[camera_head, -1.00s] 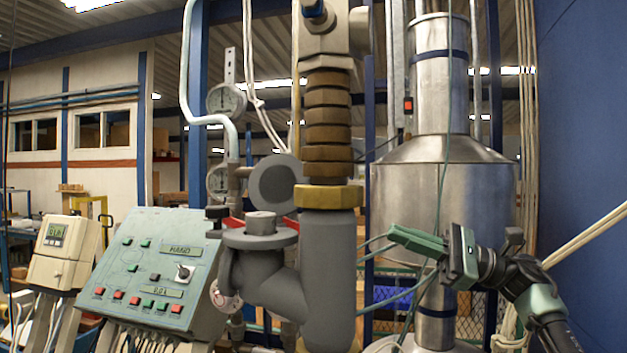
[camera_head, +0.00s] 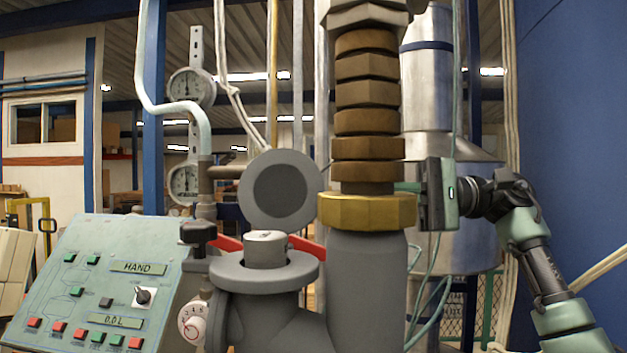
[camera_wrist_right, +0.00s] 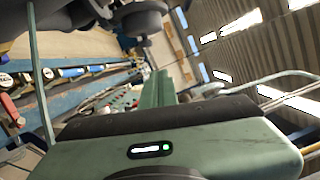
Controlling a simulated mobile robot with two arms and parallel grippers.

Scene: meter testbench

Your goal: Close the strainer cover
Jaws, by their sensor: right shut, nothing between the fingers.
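The strainer cover (camera_head: 279,190) is a grey round disc with a darker centre. It stands upright, open, behind the grey strainer flange (camera_head: 265,275), whose mouth holds a light grey cylindrical piece (camera_head: 265,248). My right gripper (camera_head: 408,187) is to the right of the cover, with the brass fitting between them in the picture. Its fingertips are hidden behind that fitting. In the right wrist view its green fingers (camera_wrist_right: 158,90) are together with nothing between them. They seem clear of the cover. My left gripper is in neither view.
A vertical pipe with brass fittings (camera_head: 366,212) rises right of the strainer. Red handles (camera_head: 228,243) lie behind the flange. A control panel (camera_head: 100,280) is at left, gauges (camera_head: 190,86) behind it. A blue wall (camera_head: 570,150) is at far right.

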